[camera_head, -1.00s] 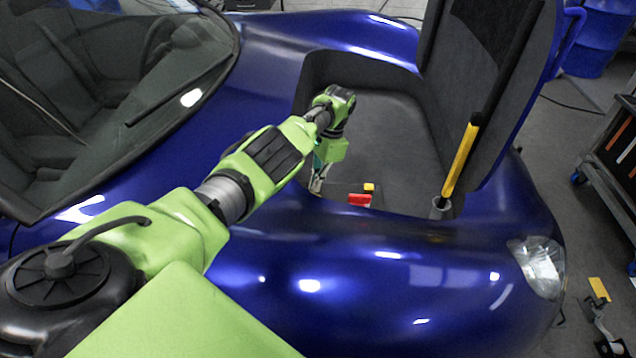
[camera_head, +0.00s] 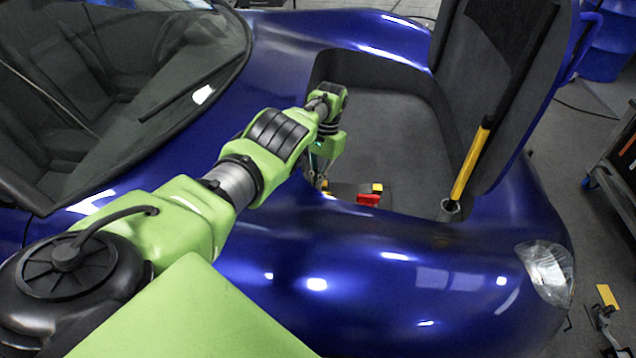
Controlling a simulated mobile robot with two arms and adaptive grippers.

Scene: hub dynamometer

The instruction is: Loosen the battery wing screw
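The dark battery (camera_head: 345,188) shows only partly, low at the near edge of the open front compartment. A red part (camera_head: 368,199) and a small yellow part (camera_head: 377,187) show at its right side. I cannot make out the wing screw; it is too small or hidden by my gripper and the fender. My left gripper (camera_head: 319,181) points down into the compartment at the battery's left end. Its fingers are small and partly hidden, so I cannot tell whether they are open, shut or touching anything. My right gripper is not in view.
The blue car body (camera_head: 390,270) curves up in front of the compartment (camera_head: 395,120). The raised lid (camera_head: 500,80) stands at the right, with a yellow and black strut (camera_head: 470,165) below it. The windshield (camera_head: 110,90) is at the left. The compartment's middle is free.

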